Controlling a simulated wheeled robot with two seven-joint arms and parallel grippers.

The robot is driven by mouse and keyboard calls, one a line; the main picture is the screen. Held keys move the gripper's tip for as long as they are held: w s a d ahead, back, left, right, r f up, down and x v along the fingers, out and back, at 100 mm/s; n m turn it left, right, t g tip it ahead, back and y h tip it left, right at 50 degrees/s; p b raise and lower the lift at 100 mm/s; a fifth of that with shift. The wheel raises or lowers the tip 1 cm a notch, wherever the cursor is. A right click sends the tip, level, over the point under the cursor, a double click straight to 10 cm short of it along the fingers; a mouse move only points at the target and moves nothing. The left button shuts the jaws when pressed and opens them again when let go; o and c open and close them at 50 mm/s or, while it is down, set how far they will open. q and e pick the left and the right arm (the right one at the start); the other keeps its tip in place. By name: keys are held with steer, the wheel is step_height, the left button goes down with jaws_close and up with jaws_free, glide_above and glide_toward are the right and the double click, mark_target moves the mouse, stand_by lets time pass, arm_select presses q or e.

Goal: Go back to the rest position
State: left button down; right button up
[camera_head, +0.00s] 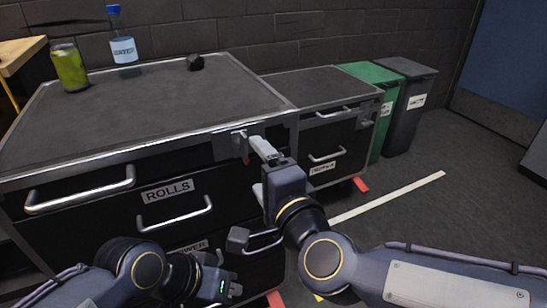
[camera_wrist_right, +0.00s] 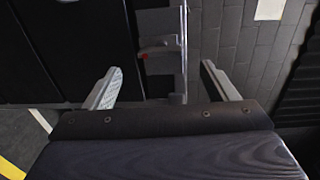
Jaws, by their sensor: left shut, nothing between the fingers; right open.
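My right gripper (camera_head: 258,170) is open in front of the dark cabinet (camera_head: 180,97), near its front right corner. In the right wrist view its two fingers (camera_wrist_right: 162,82) stand wide apart with nothing between them. A small grey bracket with a red part (camera_wrist_right: 150,53) lies beyond the fingers; it shows at the cabinet corner in the head view (camera_head: 244,148). My left gripper (camera_head: 234,290) is low at the bottom of the head view, in front of the lower drawers, shut and empty.
A bottle with a blue cap (camera_head: 123,48), a green jar (camera_head: 70,68) and a small black object (camera_head: 195,62) stand on the cabinet top. Drawer handles (camera_head: 82,190) stick out in front. Green (camera_head: 372,76) and grey bins (camera_head: 408,100) stand right. Floor at right is open.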

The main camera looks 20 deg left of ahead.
steer(key=w+d+f+n+g+h, duration=0.1)
steer(key=d+f+n+h, duration=0.15)
steer(key=d, duration=0.85)
steer(key=w+d+f+n+h, duration=0.1)
steer(key=d+f+n+h, duration=0.15)
steer(key=d, duration=0.75)
steer(key=s+d+f+n+g+h, duration=0.1)
steer(key=s+d+f+g+h, duration=0.1)
steer(key=s+d+f, duration=0.65)
steer(key=s+d+f+g+h, duration=0.2)
steer(key=s+d+f, duration=0.35)
steer(key=d, duration=0.55)
step_height(320, 180, up, 31)
steer(key=p, duration=3)
steer(key=shift+s+a+r+n, duration=0.15)
steer(key=shift+a+n, duration=0.15)
steer(key=shift+c, duration=0.5)
